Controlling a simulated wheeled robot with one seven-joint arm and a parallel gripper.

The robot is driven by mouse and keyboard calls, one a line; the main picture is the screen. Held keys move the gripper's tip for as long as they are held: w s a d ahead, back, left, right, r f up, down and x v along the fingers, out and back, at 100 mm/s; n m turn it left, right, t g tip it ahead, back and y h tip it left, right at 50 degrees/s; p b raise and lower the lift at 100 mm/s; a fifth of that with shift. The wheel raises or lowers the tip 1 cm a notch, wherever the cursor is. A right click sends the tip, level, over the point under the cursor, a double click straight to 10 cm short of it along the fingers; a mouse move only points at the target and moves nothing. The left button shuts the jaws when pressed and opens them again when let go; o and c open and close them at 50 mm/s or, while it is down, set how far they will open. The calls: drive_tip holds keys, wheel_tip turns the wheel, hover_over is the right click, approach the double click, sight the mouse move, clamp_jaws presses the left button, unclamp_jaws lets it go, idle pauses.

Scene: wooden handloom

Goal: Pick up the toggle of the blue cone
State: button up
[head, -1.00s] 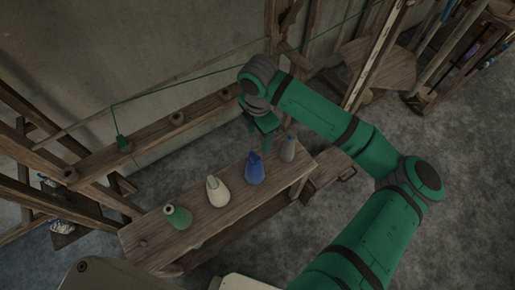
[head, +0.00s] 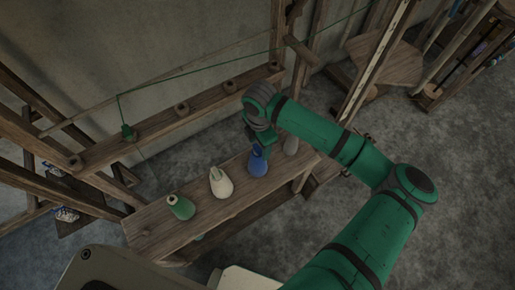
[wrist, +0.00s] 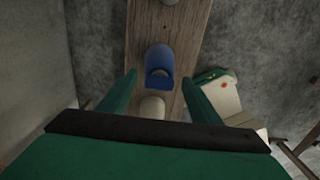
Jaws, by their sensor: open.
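The blue cone (head: 258,164) stands on the wooden bench, between the white cone and the grey cone. In the wrist view the blue cone (wrist: 159,62) shows ahead between the two fingers, with a darker rounded part, perhaps its toggle, at its near side. My gripper (head: 262,146) is above and close to the blue cone, pointing down. In the wrist view my gripper (wrist: 161,84) is open, one green finger on each side, with nothing held. I cannot tell whether the fingers touch the cone. The toggle is partly hidden by my gripper in the head view.
The bench (head: 215,208) also holds a white cone (head: 221,184), a green cone (head: 181,207) and a grey cone (head: 291,145). A rail with pegs (head: 160,127) runs behind it, with a green toggle (head: 128,132) on a thread.

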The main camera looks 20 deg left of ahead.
drive_tip(key=c, duration=1.1)
drive_tip(key=shift+r, duration=0.15)
drive_tip(key=shift+r, duration=0.6)
drive_tip(key=s+r, duration=0.3)
drive_tip(key=s, duration=0.1)
drive_tip(key=s+d+r, duration=0.1)
drive_tip(key=s+r, duration=0.3)
drive_tip(key=s, duration=0.1)
drive_tip(key=s+d+r, duration=0.1)
drive_tip(key=s+r, duration=0.3)
drive_tip(key=s, duration=0.1)
drive_tip(key=shift+r, duration=0.25)
